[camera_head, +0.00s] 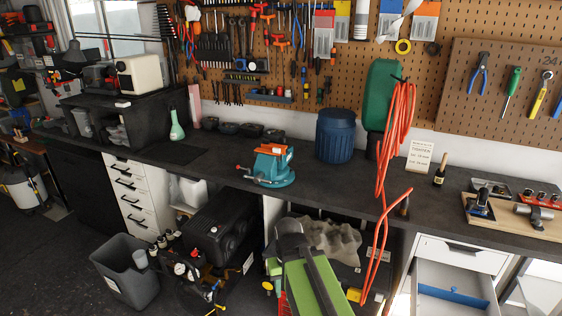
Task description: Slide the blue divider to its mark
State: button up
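The blue divider (453,296) is a low, narrow strip lying across the inside of an open white drawer (462,256) at the bottom right, below the workbench. It runs from left to right across the drawer, with pale bare floor visible behind it. The bottom edge of the picture cuts off the near part of the drawer. I cannot make out a mark in the drawer at this size. I see no gripper of mine in this view.
The dark worktop (350,205) runs above the drawer. A wooden board (510,222) with metal tools lies on it, above the drawer. A red-orange hose (385,160) hangs over the bench edge to the left. A teal vise (272,168) stands farther left.

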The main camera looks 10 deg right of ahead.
aim_at(466, 300)
jog(key=z, duration=4.75)
jog(key=i, duration=0.1)
jog(key=u, duration=2.7)
jog(key=k, duration=0.75)
jog(key=u, duration=0.25)
jog(key=i, duration=0.75)
jog(key=z, duration=0.15)
